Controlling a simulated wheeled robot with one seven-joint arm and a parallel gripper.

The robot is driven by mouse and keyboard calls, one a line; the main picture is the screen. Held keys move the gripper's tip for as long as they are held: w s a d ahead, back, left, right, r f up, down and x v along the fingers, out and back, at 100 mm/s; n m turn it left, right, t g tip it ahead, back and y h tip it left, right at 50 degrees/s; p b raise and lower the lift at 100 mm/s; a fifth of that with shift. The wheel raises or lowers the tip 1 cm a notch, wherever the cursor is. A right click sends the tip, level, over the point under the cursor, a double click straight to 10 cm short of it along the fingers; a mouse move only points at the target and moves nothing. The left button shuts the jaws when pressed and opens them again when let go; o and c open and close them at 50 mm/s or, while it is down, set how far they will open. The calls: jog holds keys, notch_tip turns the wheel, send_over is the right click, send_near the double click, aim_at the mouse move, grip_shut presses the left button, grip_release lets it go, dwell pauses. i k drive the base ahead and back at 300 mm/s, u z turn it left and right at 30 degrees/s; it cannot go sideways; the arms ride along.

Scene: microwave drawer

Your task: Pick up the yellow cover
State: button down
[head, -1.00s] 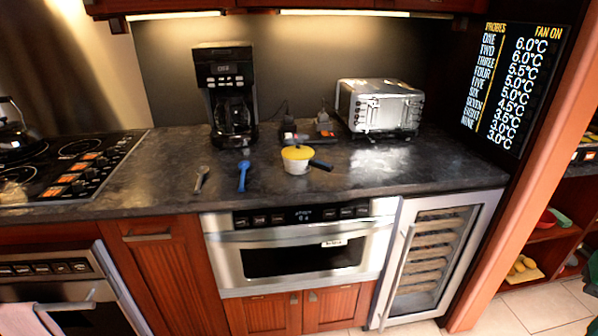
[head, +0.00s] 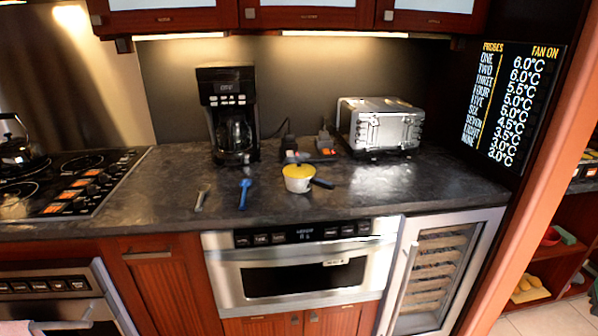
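The yellow cover (head: 298,171) sits on top of a small white pot (head: 298,184) with a dark handle pointing right. The pot stands on the dark countertop, above the microwave drawer (head: 300,270). The cover is small in the head view, and its fine shape is hard to make out. My gripper is not in the head view.
A blue utensil (head: 244,192) and a grey utensil (head: 202,197) lie left of the pot. A black coffee maker (head: 230,115) and a silver toaster (head: 382,127) stand behind. The cooktop (head: 70,183) is at left. The counter right of the pot is clear.

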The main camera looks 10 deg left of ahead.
aim_at(300, 171)
jog(key=k, duration=0.65)
jog(key=z, duration=0.35)
jog(key=i, duration=1.75)
jog(key=u, duration=0.45)
